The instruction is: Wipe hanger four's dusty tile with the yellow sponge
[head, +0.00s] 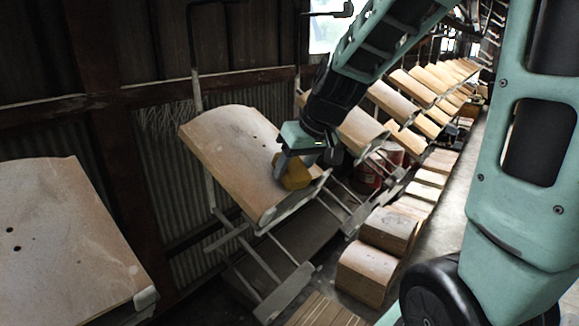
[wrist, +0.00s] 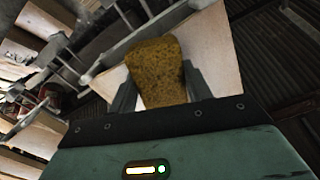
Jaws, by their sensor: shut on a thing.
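The yellow sponge (head: 294,174) is held between the fingers of my gripper (head: 288,165), low over the right part of a curved tile on a hanger. In the wrist view the sponge (wrist: 157,72) sits between the two dark fingers of my gripper (wrist: 158,88), with the pale tile (wrist: 212,50) behind it. The tile (head: 225,150) in the head view is light brown, with small dark holes and paler, dusty-looking patches. I cannot tell whether the sponge touches it. No hanger number is readable, so I cannot tell which is hanger four.
Another tile (head: 60,240) hangs at the near left. More tiles (head: 400,95) hang in a row toward the back right. Stacked boards (head: 372,262) stand on the floor at right. Metal hanger bars (head: 275,270) stick out below the tile. A red drum (head: 366,172) stands behind.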

